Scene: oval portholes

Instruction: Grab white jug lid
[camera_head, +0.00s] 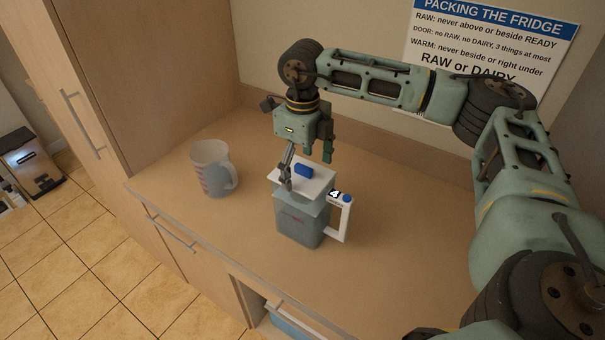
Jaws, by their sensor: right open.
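A jug (299,222) with a grey-blue see-through body and a white handle stands upright on the counter. Its white lid (316,184) sits on top and has a blue knob (303,170) near the middle. A label with the number 4 shows by the handle. My right gripper (307,166) points down over the lid with its fingers apart, one at the left by the lid and one behind the blue knob. I cannot tell if a finger touches the lid. My left gripper is not in view.
A clear measuring cup (212,168) with red marks stands on the counter (385,240) left of the jug. A tall wooden cabinet (150,70) rises at the left. A sign (490,40) hangs on the back wall. The counter right of the jug is clear.

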